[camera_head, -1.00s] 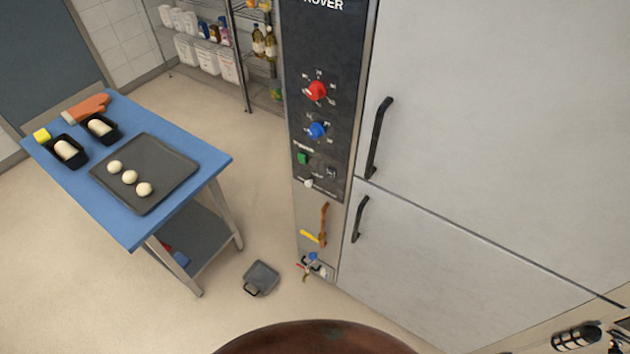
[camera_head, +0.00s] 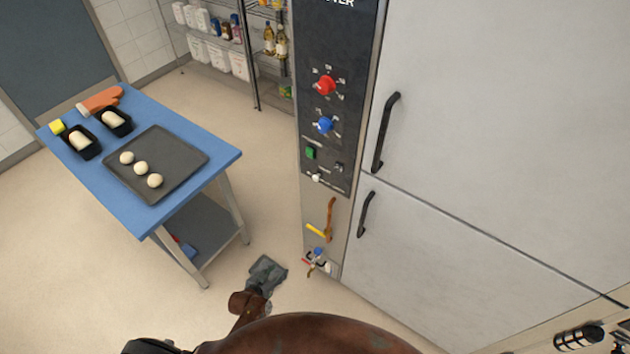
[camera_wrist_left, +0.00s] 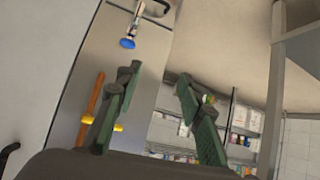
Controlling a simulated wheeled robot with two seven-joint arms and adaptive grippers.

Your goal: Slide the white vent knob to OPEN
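The white vent knob (camera_head: 316,177) is small and sits low on the black control panel (camera_head: 338,60), below the green switch (camera_head: 310,153). The small print beside it is too small to read. My left gripper (camera_head: 265,276) is low, left of the oven column and apart from the knob, over the spot where a grey pan lay. In the left wrist view its two fingers (camera_wrist_left: 158,82) are spread with nothing between them. That view shows the steel panel below the controls; the knob is not seen there. My right gripper is not in view.
A red knob (camera_head: 325,85) and a blue knob (camera_head: 324,125) are above. An orange lever (camera_head: 330,215) and a blue-handled valve (camera_head: 318,252) are below. Oven door handles (camera_head: 385,132) stick out at right. A blue table (camera_head: 222,158) with dough stands left; floor is open between.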

